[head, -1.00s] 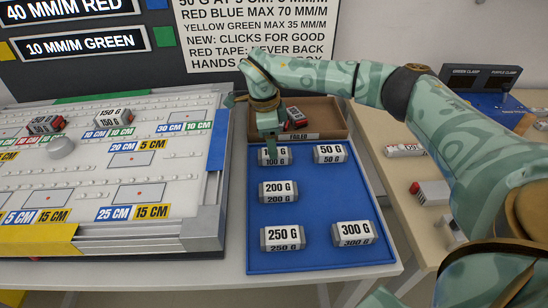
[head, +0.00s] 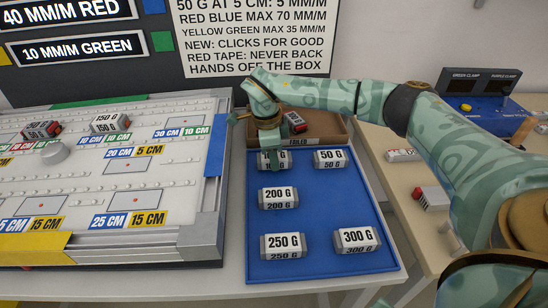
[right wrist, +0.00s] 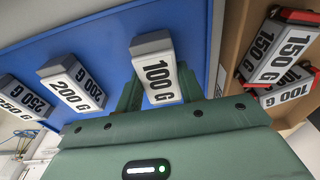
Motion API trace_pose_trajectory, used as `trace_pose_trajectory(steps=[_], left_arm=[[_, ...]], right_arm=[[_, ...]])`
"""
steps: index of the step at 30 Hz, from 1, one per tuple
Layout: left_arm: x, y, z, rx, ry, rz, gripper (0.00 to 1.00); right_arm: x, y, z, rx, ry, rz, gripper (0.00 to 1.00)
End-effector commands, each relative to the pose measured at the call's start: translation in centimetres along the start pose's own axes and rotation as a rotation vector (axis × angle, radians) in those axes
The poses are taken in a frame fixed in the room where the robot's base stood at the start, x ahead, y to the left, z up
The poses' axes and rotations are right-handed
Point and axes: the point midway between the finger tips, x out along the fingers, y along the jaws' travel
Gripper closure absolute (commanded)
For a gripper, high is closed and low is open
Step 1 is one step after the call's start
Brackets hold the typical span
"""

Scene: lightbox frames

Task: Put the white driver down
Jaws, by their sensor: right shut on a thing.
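No white driver can be made out in either view. My right gripper (head: 273,150) is shut on a grey 100 G weight (head: 265,161) with a white label, at the back left of the blue tray (head: 320,215). In the right wrist view the fingers stand on both sides of the 100 G weight (right wrist: 159,78). A finger hides part of its label in the head view. Whether the weight touches the tray is hard to tell. My left gripper does not show.
The tray also bears weights of 50 G (head: 330,159), 200 G (head: 278,198), 250 G (head: 283,246) and 300 G (head: 357,240). Behind it, a brown FAILED box (head: 325,130) holds red-ended weights. A raised board (head: 130,180) stands left. A side table (head: 410,180) stands right.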

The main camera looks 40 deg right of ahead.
Motion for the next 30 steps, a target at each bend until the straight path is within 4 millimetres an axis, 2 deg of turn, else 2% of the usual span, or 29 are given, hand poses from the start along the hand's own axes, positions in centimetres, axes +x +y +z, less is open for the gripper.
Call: trace_pose_trajectory(steps=[1, 6, 10, 15, 20, 23, 25, 30], left_arm=[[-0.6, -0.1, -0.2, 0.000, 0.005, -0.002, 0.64], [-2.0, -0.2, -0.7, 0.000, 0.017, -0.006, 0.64], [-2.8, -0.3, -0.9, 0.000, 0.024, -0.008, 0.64], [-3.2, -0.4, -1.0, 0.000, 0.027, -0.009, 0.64], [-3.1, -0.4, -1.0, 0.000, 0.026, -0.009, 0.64], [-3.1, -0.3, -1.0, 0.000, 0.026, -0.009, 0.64], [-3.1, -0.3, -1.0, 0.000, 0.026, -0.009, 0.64], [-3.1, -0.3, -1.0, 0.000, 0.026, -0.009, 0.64]], right_arm=[[-1.4, -0.1, -0.2, 0.001, -0.003, -0.005, 0.86], [-5.5, -0.1, -0.7, 0.002, -0.004, -0.007, 0.86], [-7.9, -0.1, -0.9, 0.001, -0.004, -0.006, 0.86], [-9.3, -0.1, -1.1, 0.001, -0.002, -0.003, 0.86], [-9.3, 0.0, -1.1, -0.036, -0.001, -0.006, 0.86], [-9.3, 0.0, -1.1, -0.133, -0.002, -0.017, 0.86], [-9.4, 0.5, -0.7, -0.258, -0.002, -0.032, 0.86], [-10.2, 3.8, 1.2, -0.742, -0.002, -0.094, 0.86]])
